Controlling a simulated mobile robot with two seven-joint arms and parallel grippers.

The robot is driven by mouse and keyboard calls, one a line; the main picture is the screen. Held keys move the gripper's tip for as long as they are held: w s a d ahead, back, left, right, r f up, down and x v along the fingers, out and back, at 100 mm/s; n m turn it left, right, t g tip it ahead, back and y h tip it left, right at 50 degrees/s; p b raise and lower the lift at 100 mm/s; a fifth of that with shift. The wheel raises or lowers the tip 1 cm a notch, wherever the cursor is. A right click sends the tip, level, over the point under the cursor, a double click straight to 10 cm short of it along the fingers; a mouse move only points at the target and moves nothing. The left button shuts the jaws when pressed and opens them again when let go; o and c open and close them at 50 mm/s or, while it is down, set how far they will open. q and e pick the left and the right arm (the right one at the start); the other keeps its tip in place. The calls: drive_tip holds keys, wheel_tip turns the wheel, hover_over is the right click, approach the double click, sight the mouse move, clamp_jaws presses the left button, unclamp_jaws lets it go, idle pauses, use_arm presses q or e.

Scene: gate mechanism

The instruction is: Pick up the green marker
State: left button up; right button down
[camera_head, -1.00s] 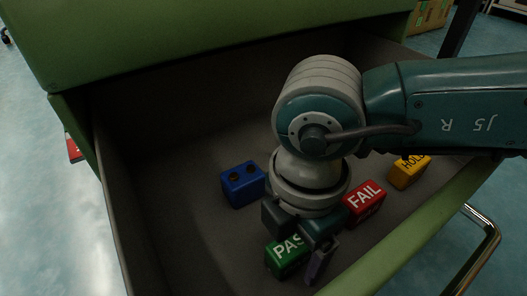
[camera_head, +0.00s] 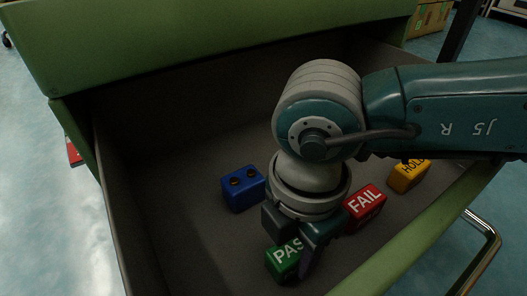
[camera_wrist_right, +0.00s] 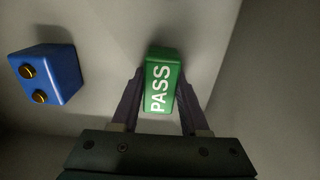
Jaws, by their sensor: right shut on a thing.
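The green marker (camera_head: 284,258) is a block with white PASS lettering, lying on the floor of the open drawer near its front. It also shows in the right wrist view (camera_wrist_right: 161,80), between the two dark fingers. My right gripper (camera_head: 303,262) reaches down into the drawer and is shut on the green marker, one finger along each side. In the right wrist view the right gripper's fingertips (camera_wrist_right: 160,82) flank the block. The gripper hides part of the block in the head view. My left gripper is not in view.
A blue block (camera_head: 243,188) with two dark round studs lies left of the gripper. A red FAIL block (camera_head: 364,206) sits close on its right, and a yellow HOLD block (camera_head: 408,177) farther right. The drawer's green front edge (camera_head: 425,232) and metal handle (camera_head: 484,255) border the front.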

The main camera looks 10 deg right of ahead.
drive_tip(key=shift+r, duration=0.1)
wheel_tip(320, 180, up, 21)
drive_tip(key=p, duration=1.7)
wheel_tip(320, 180, up, 19)
drive_tip(key=p, duration=1.9)
hover_over(295, 248)
